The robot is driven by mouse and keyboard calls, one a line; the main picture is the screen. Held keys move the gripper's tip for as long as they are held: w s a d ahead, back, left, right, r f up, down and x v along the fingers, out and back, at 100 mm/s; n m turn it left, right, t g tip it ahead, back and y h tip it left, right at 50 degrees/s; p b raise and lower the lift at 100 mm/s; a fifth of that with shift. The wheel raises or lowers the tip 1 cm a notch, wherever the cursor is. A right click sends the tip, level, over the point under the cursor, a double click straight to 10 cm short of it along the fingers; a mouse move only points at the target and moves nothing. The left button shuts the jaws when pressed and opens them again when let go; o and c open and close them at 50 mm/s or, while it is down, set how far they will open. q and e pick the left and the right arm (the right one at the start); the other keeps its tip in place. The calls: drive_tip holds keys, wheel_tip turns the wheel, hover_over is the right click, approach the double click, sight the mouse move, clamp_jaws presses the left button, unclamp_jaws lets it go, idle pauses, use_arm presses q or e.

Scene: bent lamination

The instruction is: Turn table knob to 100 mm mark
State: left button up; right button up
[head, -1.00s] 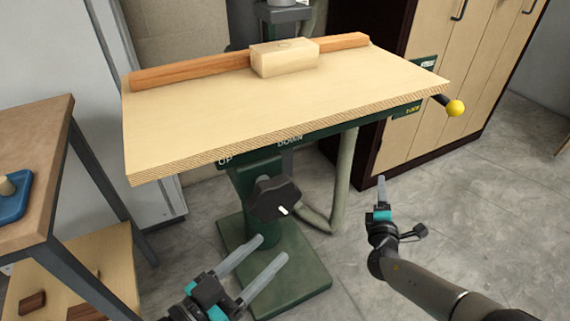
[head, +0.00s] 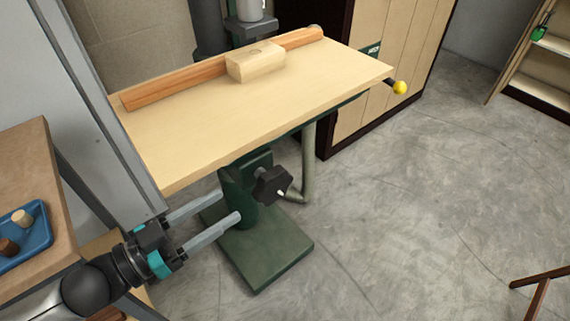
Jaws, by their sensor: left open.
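The table knob (head: 272,185) is a black lobed handwheel with a small white pin. It sits on the green column under the tilted-looking wooden table top (head: 180,155). My left gripper (head: 217,212) comes in from the lower left. Its two long grey fingers are spread and point right toward the knob, a short way to its left. Nothing is between them, and they look apart from the knob. No mm scale or 100 mm mark can be read. My right gripper is not in view.
A wooden block (head: 256,65) and an orange-brown fence (head: 185,82) lie on the table top. A yellow ball handle (head: 400,88) sticks out at its right. A workbench with a blue tray (head: 25,238) stands at left.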

sight(279, 173)
use_arm(q)
drive_tip(key=b+x, duration=0.1)
drive_tip(key=x, duration=0.4)
drive_tip(key=b+x, duration=0.1)
drive_tip(key=x, duration=0.7)
drive_tip(key=shift+w+d+b, duration=0.15)
drive_tip(key=shift+b, duration=0.25)
drive_tip(key=shift+x, duration=0.85)
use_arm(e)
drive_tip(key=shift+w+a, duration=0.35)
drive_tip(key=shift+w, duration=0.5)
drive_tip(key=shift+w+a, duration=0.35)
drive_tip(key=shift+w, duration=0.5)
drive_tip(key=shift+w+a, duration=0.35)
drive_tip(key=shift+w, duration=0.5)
use_arm(q)
drive_tip(key=shift+f, duration=0.1)
drive_tip(key=shift+c, duration=0.4)
clamp_jaws()
